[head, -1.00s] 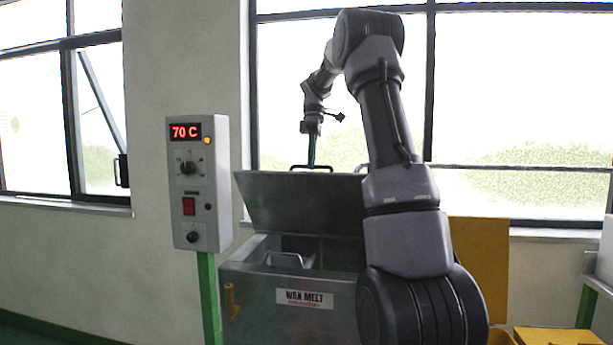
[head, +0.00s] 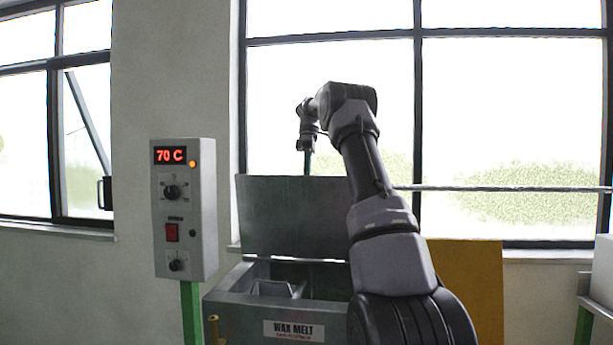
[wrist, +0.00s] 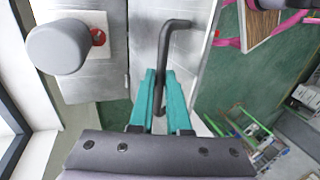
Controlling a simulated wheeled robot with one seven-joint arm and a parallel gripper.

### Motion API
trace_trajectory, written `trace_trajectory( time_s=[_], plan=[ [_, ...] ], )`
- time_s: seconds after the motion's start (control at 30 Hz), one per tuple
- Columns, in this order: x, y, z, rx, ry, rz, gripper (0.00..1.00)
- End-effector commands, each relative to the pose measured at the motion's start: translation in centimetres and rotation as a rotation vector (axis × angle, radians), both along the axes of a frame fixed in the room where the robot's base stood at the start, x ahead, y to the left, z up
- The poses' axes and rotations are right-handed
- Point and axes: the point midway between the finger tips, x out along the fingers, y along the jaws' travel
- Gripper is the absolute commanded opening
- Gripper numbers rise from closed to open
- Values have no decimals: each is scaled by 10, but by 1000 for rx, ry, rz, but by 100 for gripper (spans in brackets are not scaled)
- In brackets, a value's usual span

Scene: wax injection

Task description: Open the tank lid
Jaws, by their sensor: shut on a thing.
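The grey tank (head: 250,300) stands in front of me with a "WAX MELT" label on its front. Its lid (head: 292,215) is raised at the back, standing close to upright, and the tank mouth is uncovered. My gripper (head: 308,165) is at the lid's top edge, its lower end partly hidden behind it. In the wrist view the teal fingers of my gripper (wrist: 160,85) are shut on the dark bar handle (wrist: 163,65) of the lid. In the head view the handle is hidden.
A control box (head: 185,210) reading 70 C stands on a green post left of the tank. A yellow panel (head: 465,290) is to the right. Windows and a wall are behind. A grey round cylinder (wrist: 58,47) shows in the wrist view.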

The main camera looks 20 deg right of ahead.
Motion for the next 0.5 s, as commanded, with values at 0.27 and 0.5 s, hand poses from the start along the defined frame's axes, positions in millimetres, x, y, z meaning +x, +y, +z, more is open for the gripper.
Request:
trace_trajectory(
  time_s=[0.27, 0.5],
  plan=[
    [0, -1, -4, 0, 7, 0, 45],
    [0, 0, -2, 1, 3, 0, 45]
  ],
)
